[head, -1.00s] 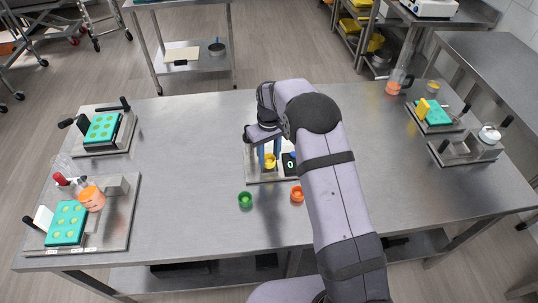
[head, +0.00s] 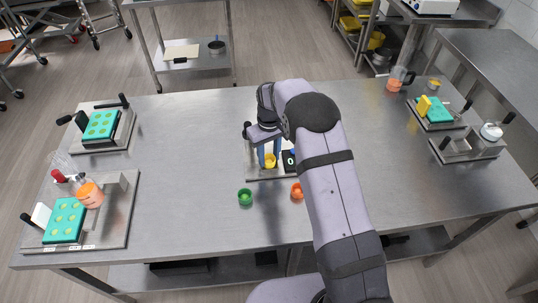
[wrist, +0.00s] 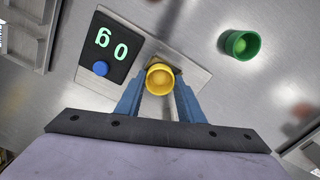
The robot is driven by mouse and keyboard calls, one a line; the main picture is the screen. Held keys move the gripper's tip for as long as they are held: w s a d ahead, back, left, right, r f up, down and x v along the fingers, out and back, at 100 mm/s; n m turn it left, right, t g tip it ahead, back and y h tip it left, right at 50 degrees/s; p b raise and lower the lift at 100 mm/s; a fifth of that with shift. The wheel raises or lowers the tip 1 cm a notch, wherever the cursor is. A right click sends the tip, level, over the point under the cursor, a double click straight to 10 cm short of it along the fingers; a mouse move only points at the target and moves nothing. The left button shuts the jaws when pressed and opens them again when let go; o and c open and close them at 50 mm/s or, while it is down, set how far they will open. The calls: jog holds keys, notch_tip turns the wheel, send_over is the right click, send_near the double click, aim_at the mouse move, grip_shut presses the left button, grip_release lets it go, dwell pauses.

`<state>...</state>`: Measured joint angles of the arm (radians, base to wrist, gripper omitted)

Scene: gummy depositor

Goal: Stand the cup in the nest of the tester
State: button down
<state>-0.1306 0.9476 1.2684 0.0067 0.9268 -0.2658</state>
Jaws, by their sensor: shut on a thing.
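The tester (head: 258,175) is a pale metal plate at the middle of the table, with a black display panel (wrist: 109,46) with green digits and a blue button. My gripper (head: 268,154) is over the plate, its blue fingers pointing down. The fingers (wrist: 159,96) are shut on a yellow cup (wrist: 159,80), which also shows in the head view (head: 270,160). The cup is at the tester beside the display. The nest is mostly hidden by the cup and fingers, so I cannot tell whether the cup's base is seated.
A green cup (head: 245,196) and an orange cup (head: 297,191) stand in front of the tester. Trays with teal moulds (head: 64,220) are at the left, and more stations (head: 466,150) are at the right. The table between the left trays and the tester is clear.

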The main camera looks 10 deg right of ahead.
jog(key=c, duration=1.1)
grip_release()
jog(key=shift+r, duration=0.1)
jog(key=shift+r+b, duration=1.35)
jog(key=shift+r, duration=2.2)
